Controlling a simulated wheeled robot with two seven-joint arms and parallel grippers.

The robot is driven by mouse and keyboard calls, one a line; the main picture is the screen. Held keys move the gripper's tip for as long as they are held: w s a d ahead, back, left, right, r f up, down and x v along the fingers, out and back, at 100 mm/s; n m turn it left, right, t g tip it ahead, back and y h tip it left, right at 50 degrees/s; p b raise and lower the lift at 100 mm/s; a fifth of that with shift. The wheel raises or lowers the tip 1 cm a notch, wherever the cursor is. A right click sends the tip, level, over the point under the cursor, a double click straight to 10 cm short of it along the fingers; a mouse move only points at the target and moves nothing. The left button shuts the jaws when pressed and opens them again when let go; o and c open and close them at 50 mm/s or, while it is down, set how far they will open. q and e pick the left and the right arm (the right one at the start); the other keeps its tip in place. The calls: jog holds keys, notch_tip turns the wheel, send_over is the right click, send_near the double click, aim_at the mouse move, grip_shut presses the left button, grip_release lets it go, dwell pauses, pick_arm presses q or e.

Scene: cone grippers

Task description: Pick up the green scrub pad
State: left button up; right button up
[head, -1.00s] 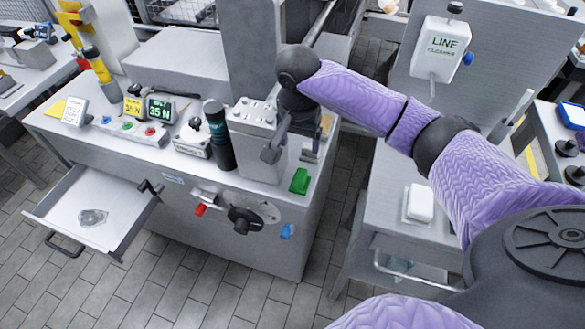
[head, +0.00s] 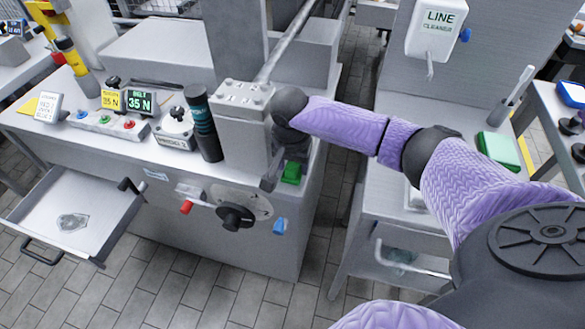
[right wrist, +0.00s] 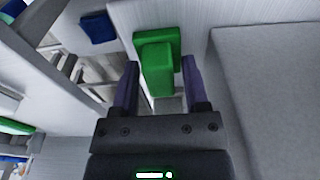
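The green scrub pad (head: 291,173), a flat green piece with a raised green block on it, lies on the right front corner of the grey workbench top. My right gripper (head: 287,162) is right at it and hides part of it in the head view. In the right wrist view the pad (right wrist: 158,66) shows with its raised block between the two fingers of my right gripper (right wrist: 160,75). The fingers are apart, with a narrow gap on each side of the block. My left gripper is not in view.
A grey box-shaped machine (head: 243,125) stands close left of my right gripper, with a dark bottle (head: 203,125) beyond it. An open drawer (head: 115,215) sticks out at the left front. Another flat green item (head: 498,150) lies on the right-hand table.

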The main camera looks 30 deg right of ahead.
grip_shut()
pick_arm(q)
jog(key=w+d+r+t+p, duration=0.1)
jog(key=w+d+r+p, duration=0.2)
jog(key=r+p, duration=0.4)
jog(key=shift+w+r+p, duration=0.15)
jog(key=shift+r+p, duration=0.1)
jog(key=shift+p, duration=0.15)
pick_arm(e)
notch_tip(320, 180, up, 18)
jog(key=shift+c, duration=1.4)
grip_release()
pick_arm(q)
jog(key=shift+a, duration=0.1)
pick_arm(e)
grip_shut()
